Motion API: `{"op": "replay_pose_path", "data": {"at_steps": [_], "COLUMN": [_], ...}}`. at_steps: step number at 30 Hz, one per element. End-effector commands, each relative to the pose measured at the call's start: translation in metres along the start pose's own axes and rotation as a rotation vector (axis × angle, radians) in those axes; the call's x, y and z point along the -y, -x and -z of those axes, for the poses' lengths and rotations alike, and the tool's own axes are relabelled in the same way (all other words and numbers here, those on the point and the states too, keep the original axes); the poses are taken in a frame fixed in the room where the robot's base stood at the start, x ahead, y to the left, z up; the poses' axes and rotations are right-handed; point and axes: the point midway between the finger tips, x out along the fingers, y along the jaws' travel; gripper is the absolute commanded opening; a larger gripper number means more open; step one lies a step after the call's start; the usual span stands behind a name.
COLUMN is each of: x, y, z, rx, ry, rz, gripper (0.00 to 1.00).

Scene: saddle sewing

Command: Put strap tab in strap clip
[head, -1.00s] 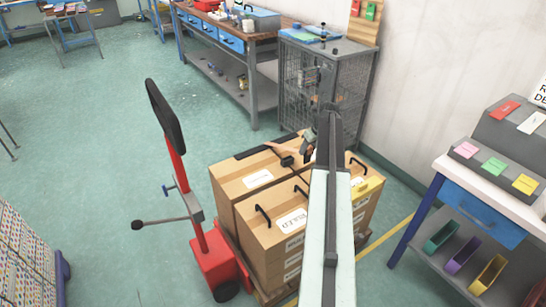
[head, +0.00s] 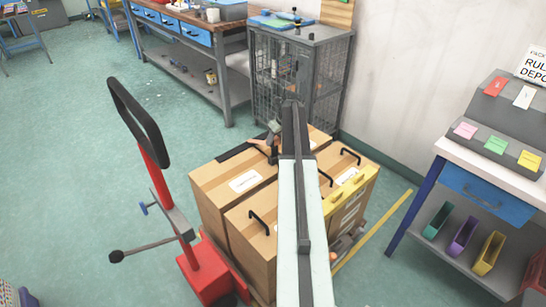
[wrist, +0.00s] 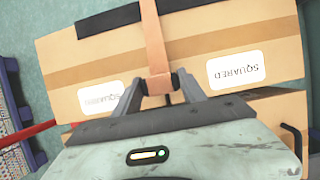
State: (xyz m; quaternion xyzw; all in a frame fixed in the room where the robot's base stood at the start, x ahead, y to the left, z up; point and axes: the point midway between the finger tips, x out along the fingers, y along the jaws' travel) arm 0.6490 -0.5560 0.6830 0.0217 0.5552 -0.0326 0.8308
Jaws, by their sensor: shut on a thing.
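My gripper (wrist: 164,86) is shut on the strap tab (wrist: 160,84), a tan piece at the end of a tan strap (wrist: 152,40). In the wrist view the strap runs up from the tab, across the box top and over its far dark edge. In the head view my gripper (head: 273,148) is over the far part of the boxes, partly behind my arm, and a short piece of the strap (head: 259,146) shows beside it. I cannot make out the strap clip in either current view; my arm covers part of the box tops.
Cardboard boxes (head: 215,190) with black handles stand on a pallet. A red pallet truck (head: 205,268) is at their left. A wire cage cabinet (head: 325,85) stands behind, and a sorting table (head: 465,155) at right. Open floor lies left.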

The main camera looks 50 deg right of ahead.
Motion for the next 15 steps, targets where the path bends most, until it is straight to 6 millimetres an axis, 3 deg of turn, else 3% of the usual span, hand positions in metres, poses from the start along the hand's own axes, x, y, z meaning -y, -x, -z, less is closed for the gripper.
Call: {"op": "replay_pose_path", "data": {"at_steps": [1,6,12,15], "x": [0.0,-0.001,-0.002,-0.002], "y": [-0.011,-0.013,-0.044,-0.044], "z": [0.004,0.004,0.017,0.017], "rx": [0.0,0.0,0.0,0.0], "ry": [0.001,0.001,0.002,0.002], "rz": [0.0,-0.001,-0.001,-0.001], "gripper": [0.06,0.06,0.06,0.06]}}
